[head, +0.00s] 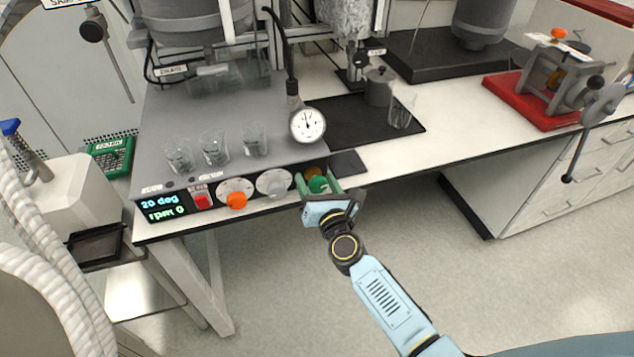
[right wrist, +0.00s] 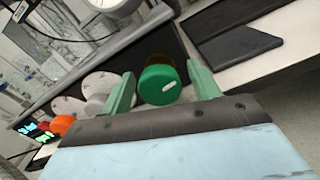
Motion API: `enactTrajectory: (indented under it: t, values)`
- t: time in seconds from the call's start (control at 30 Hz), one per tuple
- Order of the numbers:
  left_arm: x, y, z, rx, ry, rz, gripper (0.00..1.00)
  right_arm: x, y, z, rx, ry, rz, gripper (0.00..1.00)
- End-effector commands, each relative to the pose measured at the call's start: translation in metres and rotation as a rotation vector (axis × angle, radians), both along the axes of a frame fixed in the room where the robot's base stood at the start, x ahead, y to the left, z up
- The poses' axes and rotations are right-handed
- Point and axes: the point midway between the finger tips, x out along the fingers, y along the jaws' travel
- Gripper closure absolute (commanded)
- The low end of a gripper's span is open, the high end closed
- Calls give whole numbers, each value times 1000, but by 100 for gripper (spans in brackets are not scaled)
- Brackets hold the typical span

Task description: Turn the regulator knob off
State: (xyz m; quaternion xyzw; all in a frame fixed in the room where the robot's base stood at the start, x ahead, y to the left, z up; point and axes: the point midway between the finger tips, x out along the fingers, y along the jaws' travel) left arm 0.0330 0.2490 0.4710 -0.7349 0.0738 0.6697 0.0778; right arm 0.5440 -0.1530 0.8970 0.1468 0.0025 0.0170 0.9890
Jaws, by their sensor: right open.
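The control panel of the grey reactor bench has a row of knobs along its front edge: an orange knob (head: 236,200), a grey-white knob (head: 273,183) and a green knob (head: 318,185) at the right end. The green knob (right wrist: 160,84) has a short white mark on its face in the right wrist view. My right gripper (head: 315,180), with green fingers, is open at the green knob, one finger on each side. In the right wrist view gaps show between the knob and both fingers. Which knob is the regulator is not labelled legibly. My left gripper is not in view.
A display (head: 163,207) reads 20 deg and rpm 0, beside a red switch (head: 202,199). Several glass beakers (head: 214,147) and a pressure gauge (head: 307,124) stand above the panel. A red-based device (head: 530,103) sits at the right. The floor before the bench is clear.

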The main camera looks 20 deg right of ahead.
Motion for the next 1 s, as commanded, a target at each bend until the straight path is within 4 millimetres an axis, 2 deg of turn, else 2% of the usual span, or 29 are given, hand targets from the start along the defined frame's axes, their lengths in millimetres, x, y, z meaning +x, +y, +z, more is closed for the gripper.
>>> enactTrajectory:
  t: [0.27, 0.6, 1.0]
  values:
    - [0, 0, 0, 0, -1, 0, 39, 1, 0, 0, 0, 0, 0, 39]
    - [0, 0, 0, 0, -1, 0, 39, 1, 0, 0, -1, 0, 0, 83]
    - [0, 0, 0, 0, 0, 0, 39, 1, 0, 0, -78, -3, 0, 83]
